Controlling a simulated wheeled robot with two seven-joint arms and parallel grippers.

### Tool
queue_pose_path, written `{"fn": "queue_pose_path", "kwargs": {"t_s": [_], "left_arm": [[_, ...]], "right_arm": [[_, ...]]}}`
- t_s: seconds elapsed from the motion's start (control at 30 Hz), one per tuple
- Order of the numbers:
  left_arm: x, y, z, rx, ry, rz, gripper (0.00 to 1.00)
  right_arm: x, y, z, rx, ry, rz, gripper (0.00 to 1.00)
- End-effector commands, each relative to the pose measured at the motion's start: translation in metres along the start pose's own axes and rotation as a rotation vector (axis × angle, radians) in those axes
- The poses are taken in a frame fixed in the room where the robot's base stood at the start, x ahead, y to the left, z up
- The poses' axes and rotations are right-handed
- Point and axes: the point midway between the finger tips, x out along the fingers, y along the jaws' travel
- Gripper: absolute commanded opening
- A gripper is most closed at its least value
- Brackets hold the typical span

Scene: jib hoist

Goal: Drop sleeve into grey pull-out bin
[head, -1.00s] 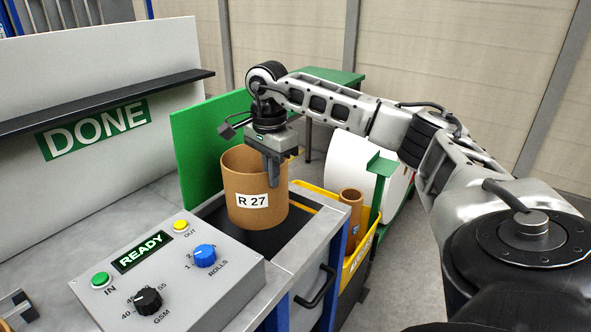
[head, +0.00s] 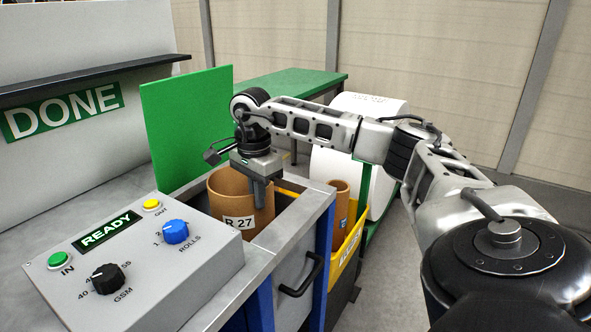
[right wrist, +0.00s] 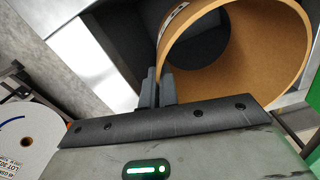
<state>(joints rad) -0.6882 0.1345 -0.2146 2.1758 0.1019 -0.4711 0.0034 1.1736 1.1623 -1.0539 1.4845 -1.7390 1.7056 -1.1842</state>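The sleeve is a wide brown cardboard tube (head: 228,206) with a white R 27 label. It stands roughly upright, its lower part down inside the grey pull-out bin (head: 309,212), hidden behind the bin's near edge. My right gripper (head: 260,200) is shut on the sleeve's wall at the rim. In the right wrist view the fingers (right wrist: 157,88) pinch the wall of the sleeve (right wrist: 265,50), one on either side. I cannot tell whether the sleeve touches the bin's floor. My left gripper is not in view.
A grey control box (head: 130,260) with buttons and knobs stands at the front left. A green panel (head: 185,125) rises behind the sleeve. A yellow bin (head: 347,247) with a narrow brown tube (head: 338,205) is at the right, near a big white roll (head: 330,165).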

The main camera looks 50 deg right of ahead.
Motion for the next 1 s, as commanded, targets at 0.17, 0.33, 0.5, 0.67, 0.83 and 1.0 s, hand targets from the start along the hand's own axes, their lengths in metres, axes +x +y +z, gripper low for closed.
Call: {"fn": "queue_pose_path", "kwargs": {"t_s": [0.17, 0.33, 0.5, 0.67, 0.83, 1.0], "left_arm": [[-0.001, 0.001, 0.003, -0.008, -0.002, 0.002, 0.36], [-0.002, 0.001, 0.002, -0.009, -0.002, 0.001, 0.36], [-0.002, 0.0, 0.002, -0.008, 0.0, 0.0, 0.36], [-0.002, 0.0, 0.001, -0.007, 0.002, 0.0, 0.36], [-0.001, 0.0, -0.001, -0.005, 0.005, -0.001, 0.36], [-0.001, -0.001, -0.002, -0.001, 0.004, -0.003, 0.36]], "right_arm": [[0.002, 0.0, 0.0, 0.0, 0.0, -0.002, 0.0], [0.001, 0.0, 0.0, 0.0, 0.0, -0.002, 0.1], [0.001, 0.0, 0.0, 0.0, 0.0, -0.001, 0.27], [0.001, 0.0, 0.0, 0.0, 0.0, -0.001, 0.27], [-0.011, -0.001, 0.0, 0.0, -0.002, -0.005, 0.27], [-0.046, -0.001, 0.001, 0.0, -0.002, -0.007, 0.27]]}}
